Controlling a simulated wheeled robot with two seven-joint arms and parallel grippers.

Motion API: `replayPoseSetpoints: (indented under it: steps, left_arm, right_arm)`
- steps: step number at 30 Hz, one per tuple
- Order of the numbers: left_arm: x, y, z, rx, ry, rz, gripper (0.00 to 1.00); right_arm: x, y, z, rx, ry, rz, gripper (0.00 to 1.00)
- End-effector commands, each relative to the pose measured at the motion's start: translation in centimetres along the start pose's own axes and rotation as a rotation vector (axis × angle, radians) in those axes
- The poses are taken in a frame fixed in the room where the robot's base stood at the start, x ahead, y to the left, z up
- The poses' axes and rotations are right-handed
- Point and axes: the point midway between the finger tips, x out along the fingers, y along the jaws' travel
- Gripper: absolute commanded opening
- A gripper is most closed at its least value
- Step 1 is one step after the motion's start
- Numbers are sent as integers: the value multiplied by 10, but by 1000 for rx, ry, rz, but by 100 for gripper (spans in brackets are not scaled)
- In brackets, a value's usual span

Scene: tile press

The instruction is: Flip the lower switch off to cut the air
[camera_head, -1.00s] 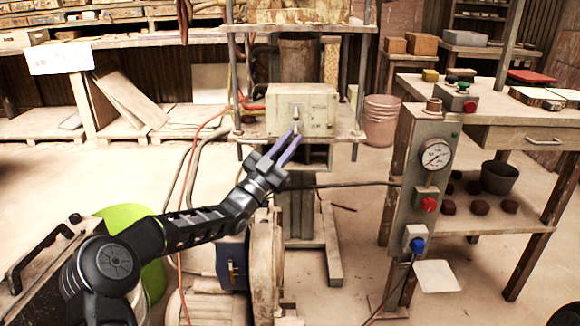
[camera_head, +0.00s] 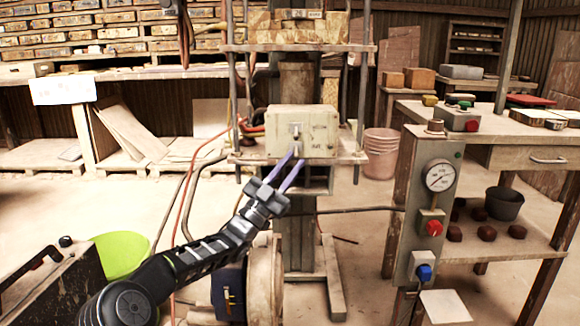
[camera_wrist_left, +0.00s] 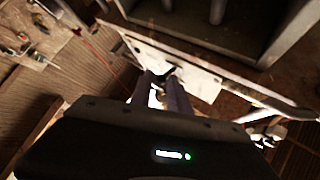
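A pale control box (camera_head: 318,122) is mounted on the press in the head view. An upper switch (camera_head: 296,130) shows on its front face. The lower switch is mostly hidden by the fingertips. My left gripper (camera_head: 294,158) is at the lower front of the box, its two purple fingers slightly apart. In the left wrist view, the fingers (camera_wrist_left: 162,92) reach the pale panel (camera_wrist_left: 200,80), with a gap between them. A small dark part (camera_wrist_left: 165,74) shows at the fingertips; I cannot tell whether they touch it. My right gripper is not in view.
The press table (camera_head: 345,158) surrounds the box, with metal posts at both sides. A grey post with a gauge (camera_head: 439,176), a red button and a blue button stands to the right. Hoses (camera_head: 188,185) hang at the left. A pink bucket (camera_head: 381,150) stands behind.

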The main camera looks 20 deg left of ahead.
Motion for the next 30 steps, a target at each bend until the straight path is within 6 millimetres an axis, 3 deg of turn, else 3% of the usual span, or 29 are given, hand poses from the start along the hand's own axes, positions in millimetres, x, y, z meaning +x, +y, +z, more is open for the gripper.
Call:
replayPoseSetpoints:
  steps: [5, 17, 23, 30]
  left_arm:
    - [0, -1, 0, 1, 1, -2, 36]
    - [-9, -2, 0, 1, -1, -3, 36]
    - [-38, -3, 0, 1, -4, -2, 36]
    - [-88, -2, 0, -1, -4, -3, 36]
  right_arm:
    - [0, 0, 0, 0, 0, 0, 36]
    - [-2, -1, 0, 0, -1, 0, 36]
    - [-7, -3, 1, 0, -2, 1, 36]
    - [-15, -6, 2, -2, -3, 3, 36]
